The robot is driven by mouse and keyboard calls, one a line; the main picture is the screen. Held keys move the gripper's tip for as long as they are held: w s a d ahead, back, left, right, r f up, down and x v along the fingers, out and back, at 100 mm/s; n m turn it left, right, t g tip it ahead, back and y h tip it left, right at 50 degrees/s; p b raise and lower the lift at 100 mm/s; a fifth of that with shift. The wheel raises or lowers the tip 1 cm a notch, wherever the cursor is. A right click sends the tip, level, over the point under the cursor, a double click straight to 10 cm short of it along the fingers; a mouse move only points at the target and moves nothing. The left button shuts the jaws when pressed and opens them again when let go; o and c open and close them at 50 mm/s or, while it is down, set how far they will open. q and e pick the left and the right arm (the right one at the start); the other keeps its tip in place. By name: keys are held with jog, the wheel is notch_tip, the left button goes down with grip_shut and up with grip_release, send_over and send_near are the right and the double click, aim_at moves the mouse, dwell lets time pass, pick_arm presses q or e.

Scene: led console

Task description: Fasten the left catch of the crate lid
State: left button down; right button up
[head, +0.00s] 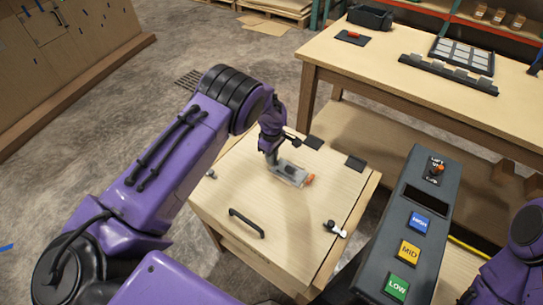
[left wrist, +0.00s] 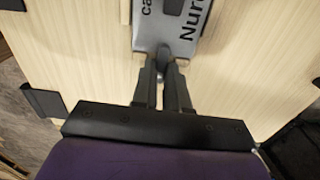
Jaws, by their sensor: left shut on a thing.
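The wooden crate lid (head: 290,215) lies flat on the crate and has a black handle (head: 246,222) near its front. A small metallic catch (head: 210,174) shows at the lid's left edge; its exact state is too small to tell. Another catch (head: 336,229) is at the right edge. My left gripper (head: 273,158) is over the back part of the lid, away from the left catch. It is shut on a grey labelled item (head: 289,174) with an orange end; the fingers (left wrist: 163,82) and the item's printed face (left wrist: 183,40) show in the left wrist view. My right gripper is out of view.
Two black hinge plates (head: 313,142) (head: 355,163) are at the lid's back edge. A dark console (head: 408,225) with blue, yellow and green buttons stands to the right. A workbench (head: 400,90) with trays is behind. The floor to the left is open.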

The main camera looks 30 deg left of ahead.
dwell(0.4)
pick_arm(q)
jog(key=c, duration=1.1)
grip_release()
jog(key=shift+c, duration=0.2)
notch_tip(320, 180, up, 10)
jog(key=b, duration=0.1)
jog(key=shift+r, duration=0.25)
